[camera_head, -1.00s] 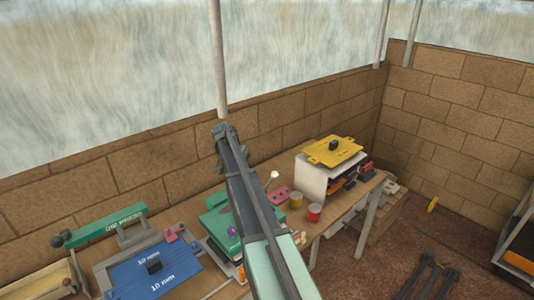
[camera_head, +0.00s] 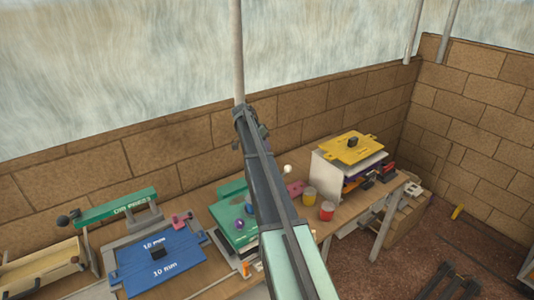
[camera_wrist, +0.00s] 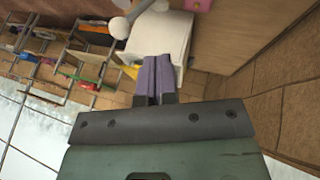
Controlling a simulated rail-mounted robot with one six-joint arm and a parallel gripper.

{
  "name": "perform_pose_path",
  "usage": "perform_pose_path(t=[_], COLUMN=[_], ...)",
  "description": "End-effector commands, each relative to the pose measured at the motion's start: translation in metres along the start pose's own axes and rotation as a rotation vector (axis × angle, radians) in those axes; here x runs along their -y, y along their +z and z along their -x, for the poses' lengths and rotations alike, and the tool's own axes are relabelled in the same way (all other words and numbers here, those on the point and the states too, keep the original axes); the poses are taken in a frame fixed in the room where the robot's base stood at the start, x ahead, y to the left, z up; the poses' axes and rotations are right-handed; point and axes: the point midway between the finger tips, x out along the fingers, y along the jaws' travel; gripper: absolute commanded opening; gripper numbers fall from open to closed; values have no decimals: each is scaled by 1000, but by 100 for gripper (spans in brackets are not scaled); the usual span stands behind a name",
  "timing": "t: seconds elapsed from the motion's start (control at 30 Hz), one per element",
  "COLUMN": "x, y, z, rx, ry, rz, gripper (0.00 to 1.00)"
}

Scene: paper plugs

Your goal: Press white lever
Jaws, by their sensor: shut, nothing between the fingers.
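The white lever shows in the head view as a round white knob (camera_head: 288,169) just right of my arm, above the bench; its lower part is hidden or too small to make out. In the wrist view the white lever (camera_wrist: 121,27) shows as a ball-ended rod at the top, a little left of my fingertips. My gripper (camera_wrist: 155,62) is shut and empty, its two purplish fingers together. It seems apart from the lever, though depth is hard to judge. In the head view my arm hides the gripper.
On the bench stand a green press (camera_head: 232,215), a yellow can (camera_head: 309,196), a red can (camera_head: 327,211) and a pink block (camera_head: 296,188). A white box (camera_head: 325,178) with a yellow plate (camera_head: 352,148) on top is at right. A blue plate (camera_head: 160,263) lies at left.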

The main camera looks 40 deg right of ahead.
Motion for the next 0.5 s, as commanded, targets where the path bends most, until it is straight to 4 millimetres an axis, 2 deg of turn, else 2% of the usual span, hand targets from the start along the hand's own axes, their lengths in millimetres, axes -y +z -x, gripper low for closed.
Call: perform_pose_path(t=[0.03,0.3,0.37,0.5], x=[3,3,0,-20], y=[4,5,5,7], z=[-18,-79,-89,-102], rx=[0,1,1,0], ry=[0,1,1,0], rz=[0,0,0,0], gripper=[0,0,0,0])
